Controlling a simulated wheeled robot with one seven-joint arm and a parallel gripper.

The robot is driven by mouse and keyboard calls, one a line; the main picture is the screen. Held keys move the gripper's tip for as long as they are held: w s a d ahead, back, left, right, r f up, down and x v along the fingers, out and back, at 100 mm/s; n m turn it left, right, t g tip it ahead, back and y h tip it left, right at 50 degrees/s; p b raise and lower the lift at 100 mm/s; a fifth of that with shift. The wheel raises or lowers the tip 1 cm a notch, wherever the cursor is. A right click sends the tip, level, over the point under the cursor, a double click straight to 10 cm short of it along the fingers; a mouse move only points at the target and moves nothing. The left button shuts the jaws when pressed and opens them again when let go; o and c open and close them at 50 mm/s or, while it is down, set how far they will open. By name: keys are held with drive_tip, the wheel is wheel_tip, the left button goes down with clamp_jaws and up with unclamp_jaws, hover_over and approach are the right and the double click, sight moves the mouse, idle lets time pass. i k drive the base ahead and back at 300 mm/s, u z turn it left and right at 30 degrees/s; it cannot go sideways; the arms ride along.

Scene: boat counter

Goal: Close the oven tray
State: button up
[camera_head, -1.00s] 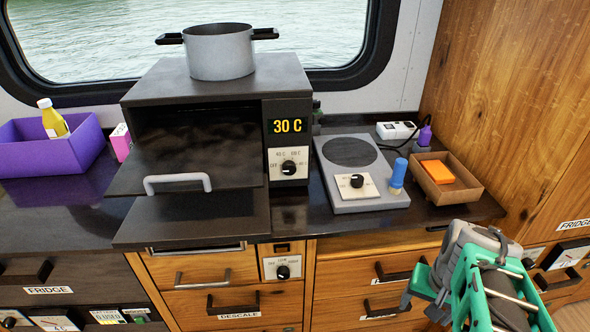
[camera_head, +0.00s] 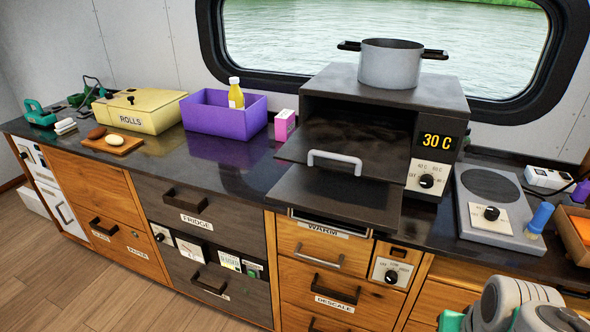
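The dark oven (camera_head: 330,92) stands on the counter right of centre, with its front open. The oven tray (camera_head: 300,148), a dark flat plate with a light grey bar handle (camera_head: 335,160), sticks out of the opening towards me. Below it a second dark flat panel (camera_head: 335,200) also juts forward, past the counter's front edge. My gripper (camera_head: 515,312) shows only in part at the bottom right corner, grey and green. It is apart from the tray, to its right and nearer me. Its fingertips are cut off by the frame.
A grey pot (camera_head: 390,65) stands on the oven. A pink box (camera_head: 285,125) and a purple bin (camera_head: 222,118) with a yellow bottle are to the left. A hot plate (camera_head: 492,205) is to the right. Drawers are below; the wooden floor (camera_head: 90,285) at left is clear.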

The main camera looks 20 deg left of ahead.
sight(360, 145)
drive_tip(key=u, duration=0.95)
drive_tip(key=i, duration=0.5)
drive_tip(key=u, duration=2.4)
drive_tip(key=k, duration=0.15)
drive_tip(key=z, duration=0.05)
